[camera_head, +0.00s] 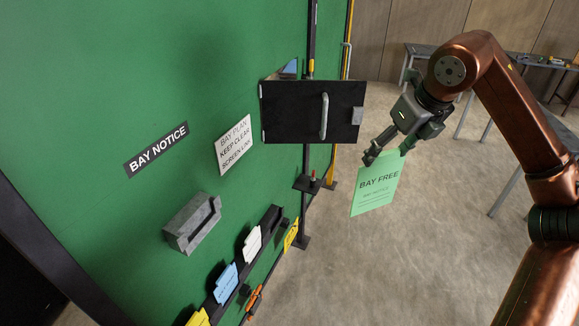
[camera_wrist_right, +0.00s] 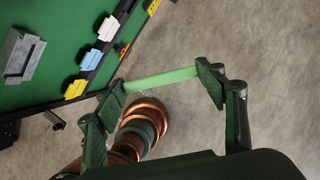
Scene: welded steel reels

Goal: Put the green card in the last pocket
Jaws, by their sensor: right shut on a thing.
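The green card (camera_head: 375,192), printed "BAY FREE", hangs upright in open air right of the green screen. My right gripper (camera_head: 384,153) is shut on its top edge. In the right wrist view the card (camera_wrist_right: 161,79) shows as a thin green strip between the fingertips of the right gripper (camera_wrist_right: 161,89). A grey metal pocket (camera_head: 193,223) is fixed to the screen under a "BAY NOTICE" label (camera_head: 156,149) and shows no card. A sloping black rack (camera_head: 268,219) lower down holds a yellow card, a blue card (camera_head: 226,282) and a white card (camera_head: 251,244). My left gripper is out of view.
A black panel with a pale handle (camera_head: 324,116) juts out from the screen, left of my right gripper. A "BAY PLAN KEEP CLEAR" sign (camera_head: 234,146) is on the screen. Work tables (camera_head: 419,51) stand at the back right. The floor below the card is clear.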

